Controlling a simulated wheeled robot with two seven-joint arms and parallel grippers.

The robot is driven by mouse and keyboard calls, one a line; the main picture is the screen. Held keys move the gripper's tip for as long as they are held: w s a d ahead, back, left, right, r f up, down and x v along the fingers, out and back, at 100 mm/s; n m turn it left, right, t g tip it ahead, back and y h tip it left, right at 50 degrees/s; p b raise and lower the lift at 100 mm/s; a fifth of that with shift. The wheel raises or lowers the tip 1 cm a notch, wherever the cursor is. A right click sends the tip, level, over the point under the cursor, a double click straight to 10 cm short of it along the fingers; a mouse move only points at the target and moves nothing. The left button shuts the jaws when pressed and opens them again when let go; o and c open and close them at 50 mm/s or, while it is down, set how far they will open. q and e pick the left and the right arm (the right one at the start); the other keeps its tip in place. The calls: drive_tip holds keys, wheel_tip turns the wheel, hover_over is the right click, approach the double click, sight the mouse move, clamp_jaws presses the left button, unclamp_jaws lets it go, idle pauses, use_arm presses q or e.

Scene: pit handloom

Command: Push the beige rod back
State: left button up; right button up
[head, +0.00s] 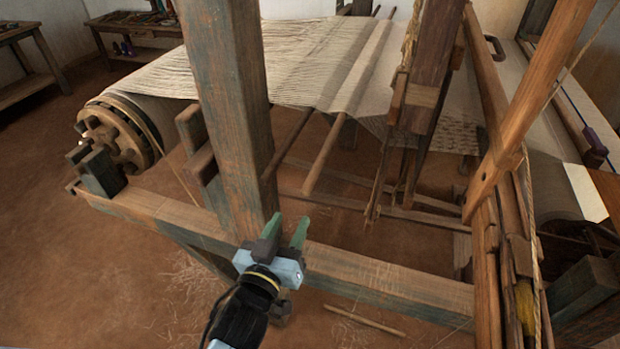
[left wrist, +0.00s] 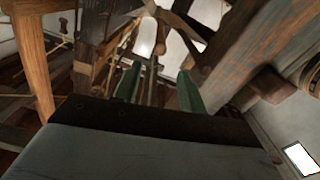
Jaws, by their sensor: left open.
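A pale, beige-brown rod (head: 325,152) lies across the warp threads of the loom. Its near end sticks out past the warp's edge, above the front beam. A darker rod (head: 287,146) runs beside it on the left. My left gripper (head: 285,231) is open and empty, with two green fingers, just above the front beam and next to the thick upright post. It is below and left of the beige rod's near end and apart from it. In the left wrist view, the green fingers (left wrist: 158,88) stand apart. My right gripper is out of view.
The thick post (head: 226,110) stands close to my left gripper. The front beam (head: 380,276) runs below it. Hanging wooden frames (head: 425,70) and a slanted post (head: 530,100) stand on the right. A loose stick (head: 365,320) lies on the earth floor.

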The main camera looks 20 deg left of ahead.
sight(310, 179)
use_arm(q)
drive_tip(key=w, duration=0.8)
drive_tip(key=w+p, duration=0.1)
drive_tip(key=w, duration=0.4)
drive_tip(key=shift+d, duration=0.25)
drive_tip(key=shift+s, duration=0.1)
clamp_jaws()
